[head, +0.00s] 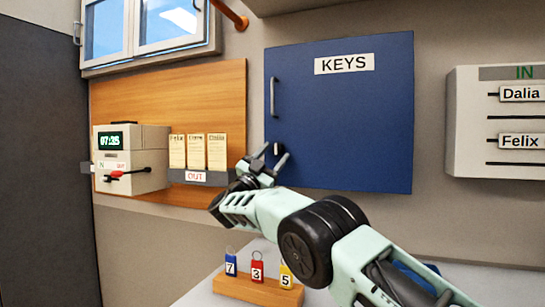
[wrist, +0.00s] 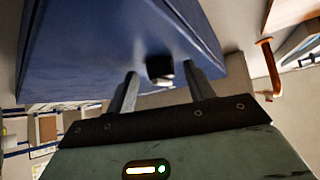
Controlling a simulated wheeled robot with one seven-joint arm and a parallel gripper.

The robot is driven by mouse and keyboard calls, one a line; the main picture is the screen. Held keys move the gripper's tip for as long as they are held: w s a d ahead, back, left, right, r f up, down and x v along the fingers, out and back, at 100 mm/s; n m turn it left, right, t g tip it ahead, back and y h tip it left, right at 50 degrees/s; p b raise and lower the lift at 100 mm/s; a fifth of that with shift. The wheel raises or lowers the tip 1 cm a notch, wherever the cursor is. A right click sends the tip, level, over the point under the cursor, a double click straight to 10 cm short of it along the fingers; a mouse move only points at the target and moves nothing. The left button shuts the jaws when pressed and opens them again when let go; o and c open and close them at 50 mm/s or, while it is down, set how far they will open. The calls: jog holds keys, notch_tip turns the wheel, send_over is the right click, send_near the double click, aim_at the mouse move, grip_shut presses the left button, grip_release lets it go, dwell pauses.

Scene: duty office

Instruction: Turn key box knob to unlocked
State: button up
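The blue key box (head: 345,120) with a KEYS label hangs on the wall, its door closed. Its knob (head: 278,148) is small, at the door's lower left, partly behind my gripper (head: 272,158). In the wrist view the dark knob (wrist: 160,69) with a light edge shows just beyond and between the two fingertips. My gripper (wrist: 163,80) is open, with one finger on either side of the knob's line. I cannot tell whether the fingers touch it. A grey vertical handle (head: 274,97) sits higher on the door's left side.
A time clock (head: 130,158) and a card rack marked OUT (head: 198,177) are on the left. A wooden block with numbered tags (head: 258,289) stands below. An IN board (head: 500,125) hangs at right. An orange pipe (wrist: 270,65) shows in the wrist view.

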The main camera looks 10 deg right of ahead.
jog(key=b+v, duration=0.1)
jog(key=v, duration=1.1)
jog(key=shift+b, duration=0.4)
